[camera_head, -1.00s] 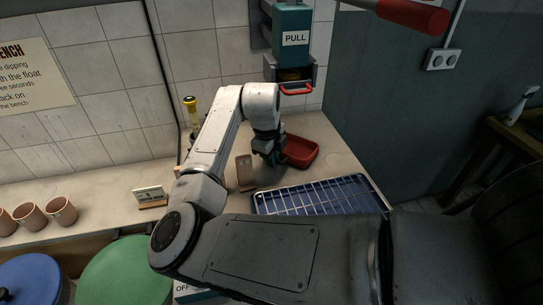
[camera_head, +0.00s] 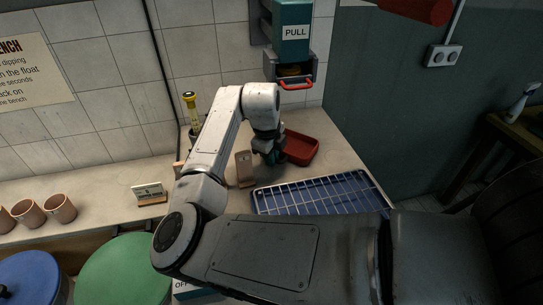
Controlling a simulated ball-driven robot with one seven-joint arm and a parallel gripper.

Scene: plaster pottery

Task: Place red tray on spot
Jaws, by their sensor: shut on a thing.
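The red tray (camera_head: 302,148) is at the back right of the bench, below the teal dispenser. My gripper (camera_head: 275,156) is at the tray's left edge, shut on it. The fingertips are partly hidden by my wrist and the tray rim. I cannot tell whether the tray rests on the bench or hangs just above it. A faint round mark (camera_head: 337,155) shows on the bench to the right of the tray; I cannot tell whether it is the spot.
A blue wire rack (camera_head: 322,192) lies in front of the tray. A small upright tan block (camera_head: 244,168) stands left of my gripper. The teal dispenser (camera_head: 291,32) with a red handle hangs above. Terracotta cups (camera_head: 60,208) and a small sign (camera_head: 149,193) stand at left.

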